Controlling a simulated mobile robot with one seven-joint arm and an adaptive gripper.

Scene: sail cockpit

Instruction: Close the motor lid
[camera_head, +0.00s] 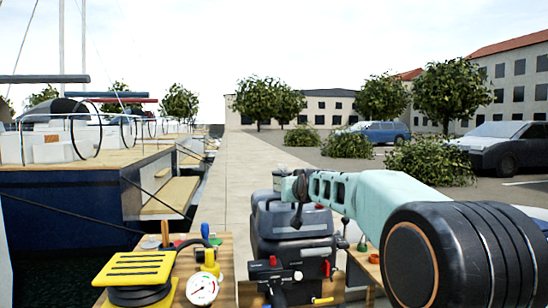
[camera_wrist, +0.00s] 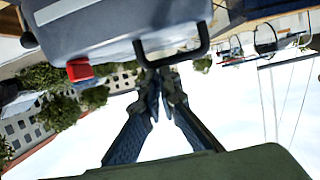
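The outboard motor (camera_head: 293,245) stands in front of me in the head view, with a dark grey lid (camera_head: 285,222) on top. How far the lid is open is hard to tell. My gripper (camera_head: 299,190) is above the lid's far side, partly hidden by its own links. In the wrist view, the grey lid (camera_wrist: 110,22) fills the top, with a black U-shaped handle (camera_wrist: 185,58) on its edge. My gripper (camera_wrist: 162,76) has its two fingertips nearly together at the handle's bar. Whether the bar is between them is unclear.
A wooden bench (camera_head: 220,262) holds a yellow-topped device (camera_head: 137,268), a round gauge (camera_head: 202,290) and small tools left of the motor. A moored boat (camera_head: 65,200) lies at the left beside the stone quay (camera_head: 250,165). Parked cars and bushes are farther back right.

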